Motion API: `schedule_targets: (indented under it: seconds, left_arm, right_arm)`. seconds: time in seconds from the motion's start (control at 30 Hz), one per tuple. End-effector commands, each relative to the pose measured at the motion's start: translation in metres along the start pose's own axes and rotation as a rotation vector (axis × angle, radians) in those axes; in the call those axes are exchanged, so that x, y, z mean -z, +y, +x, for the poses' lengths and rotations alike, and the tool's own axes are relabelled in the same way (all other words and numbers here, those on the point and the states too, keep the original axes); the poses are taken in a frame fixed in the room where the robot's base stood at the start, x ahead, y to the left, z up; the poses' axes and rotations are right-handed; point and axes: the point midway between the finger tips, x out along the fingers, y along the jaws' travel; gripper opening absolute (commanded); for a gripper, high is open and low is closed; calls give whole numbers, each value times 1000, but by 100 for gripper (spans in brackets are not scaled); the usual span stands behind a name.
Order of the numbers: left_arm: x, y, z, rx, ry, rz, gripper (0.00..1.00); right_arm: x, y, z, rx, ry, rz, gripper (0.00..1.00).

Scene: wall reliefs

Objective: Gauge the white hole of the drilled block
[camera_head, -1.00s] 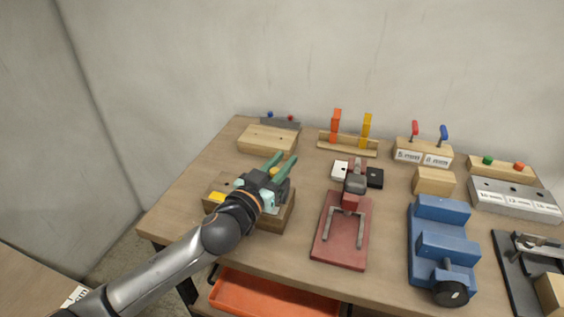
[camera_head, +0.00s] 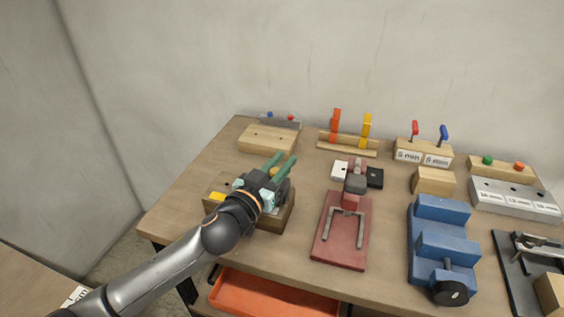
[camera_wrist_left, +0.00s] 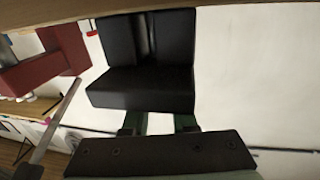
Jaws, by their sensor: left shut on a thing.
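My left gripper (camera_head: 279,168) reaches in over a brown wooden block (camera_head: 276,219) at the table's left front. Two green prongs project forward from it, slightly apart. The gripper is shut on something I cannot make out. A yellow patch (camera_head: 216,196) shows on the block's left end, and a bit of yellow shows beside the prongs. The arm covers most of the block's top, and I see no white hole there. In the left wrist view a black body (camera_wrist_left: 140,88) fills the middle, with short green bars below it. My right gripper is out of view.
Behind stand a pale wooden block (camera_head: 267,139) and a holder with orange and yellow uprights (camera_head: 348,147). A red vise (camera_head: 340,240), a blue machine (camera_head: 440,247), a labelled gauge stand (camera_head: 423,155) and a labelled steel block (camera_head: 515,200) stand to the right. An orange drawer (camera_head: 270,296) shows below.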

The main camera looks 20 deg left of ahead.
Motion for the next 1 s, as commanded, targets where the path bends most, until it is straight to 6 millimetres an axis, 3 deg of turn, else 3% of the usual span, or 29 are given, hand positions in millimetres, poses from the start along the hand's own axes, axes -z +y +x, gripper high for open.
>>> schedule_targets:
  seconds: [0.27, 0.53, 0.87, 0.9, 1.0]
  left_arm:
    - [3, 0, 0, 0, 0, 0, 0]
    - [30, 0, 0, 0, 1, -2, 0]
    - [30, 0, 0, 0, 1, 0, 0]
    - [30, 0, 0, 0, 1, 0, 28]
    - [30, 0, 0, 0, 2, 0, 39]
  right_arm:
    - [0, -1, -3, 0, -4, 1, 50]
    - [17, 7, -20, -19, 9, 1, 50]
    - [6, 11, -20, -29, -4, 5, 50]
    - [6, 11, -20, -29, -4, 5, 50]
    - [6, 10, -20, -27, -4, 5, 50]
